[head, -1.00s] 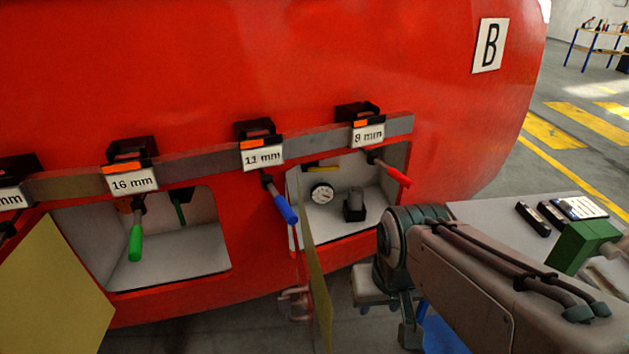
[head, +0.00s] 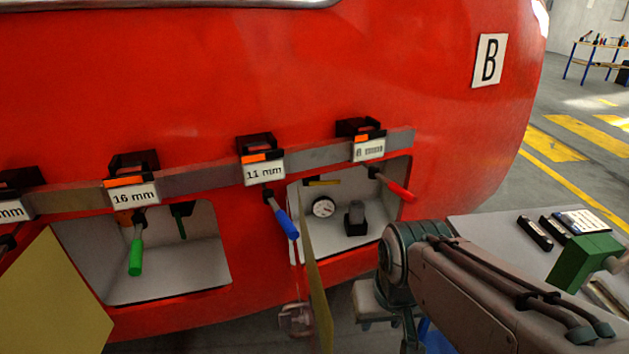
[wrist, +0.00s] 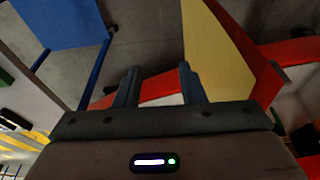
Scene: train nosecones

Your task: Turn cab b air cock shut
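The red cab nose (head: 300,70) carries a B plate (head: 489,60). An open compartment (head: 375,225) at its right holds a round white gauge (head: 323,207), a black fitting with a short knob (head: 355,219) and a small yellow bar (head: 322,182) near the top. I cannot tell for sure which part is the air cock. The open yellow door (head: 319,285) hangs at the compartment's left edge. In the wrist view my gripper (wrist: 160,82) has its two fingers apart with nothing between them. It points towards the floor near the yellow door (wrist: 218,45), away from the compartment parts.
A rail (head: 205,178) above the compartments holds labelled tools with green (head: 136,257), blue (head: 287,222) and red (head: 398,190) handles. Another open compartment (head: 190,270) is at left. A grey table (head: 490,235) with a green block (head: 585,262) stands right, close to my arm.

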